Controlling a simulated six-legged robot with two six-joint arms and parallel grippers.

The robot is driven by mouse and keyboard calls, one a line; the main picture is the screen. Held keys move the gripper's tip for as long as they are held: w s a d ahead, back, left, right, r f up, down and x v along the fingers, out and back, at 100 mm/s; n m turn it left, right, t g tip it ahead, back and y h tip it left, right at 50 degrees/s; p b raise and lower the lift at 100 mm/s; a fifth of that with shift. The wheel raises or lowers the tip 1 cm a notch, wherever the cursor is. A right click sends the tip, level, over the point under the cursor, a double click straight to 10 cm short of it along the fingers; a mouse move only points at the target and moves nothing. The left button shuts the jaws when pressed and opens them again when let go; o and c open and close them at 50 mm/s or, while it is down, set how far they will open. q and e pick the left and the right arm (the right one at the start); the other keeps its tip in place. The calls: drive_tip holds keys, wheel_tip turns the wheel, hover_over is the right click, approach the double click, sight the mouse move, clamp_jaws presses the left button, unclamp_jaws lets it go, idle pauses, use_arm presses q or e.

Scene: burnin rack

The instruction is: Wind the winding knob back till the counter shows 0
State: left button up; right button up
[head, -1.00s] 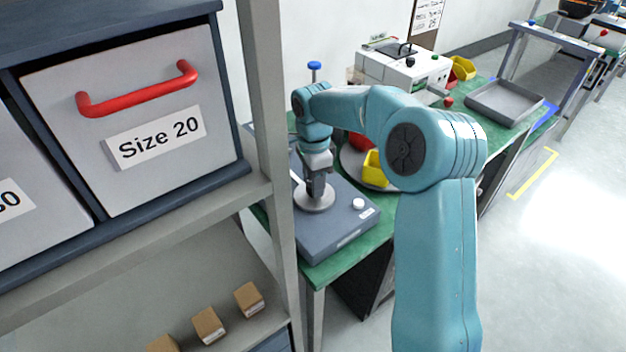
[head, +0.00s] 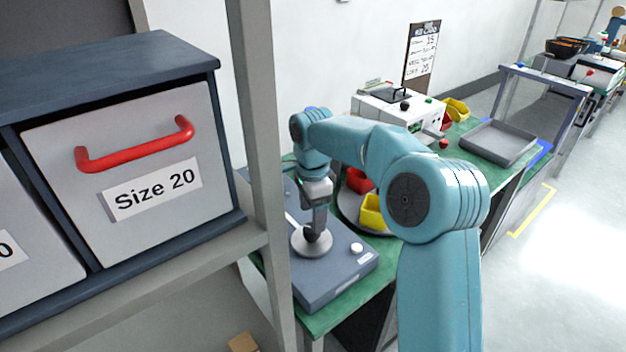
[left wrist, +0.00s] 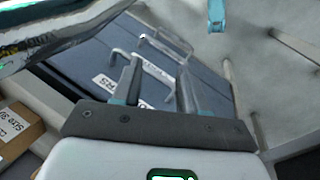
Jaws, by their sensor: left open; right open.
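A blue-grey device (head: 335,280) sits on the green bench in the head view. It carries a round light-grey disc (head: 326,247) with a dark knob (head: 311,235) at its middle, which may be the winding knob. My right gripper (head: 313,228) points down at the dark knob from just above. Its fingers are small and partly hidden, and I cannot tell whether they touch the knob. I cannot read any counter. My left gripper (left wrist: 160,75) is open and empty in the left wrist view, away from the device, with blue-grey drawer fronts beyond it.
A shelf with a "Size 20" drawer (head: 150,150) and its upright post (head: 258,150) stand left of the device. Yellow (head: 372,213) and red bins lie behind my right arm. A white machine (head: 400,110) and a grey tray (head: 498,143) are farther along the bench. The floor at right is clear.

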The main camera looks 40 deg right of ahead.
wheel_tip(320, 180, up, 12)
drive_tip(key=p, duration=0.1)
drive_tip(key=shift+p, duration=0.3)
drive_tip(key=shift+s, duration=0.1)
idle(0.3)
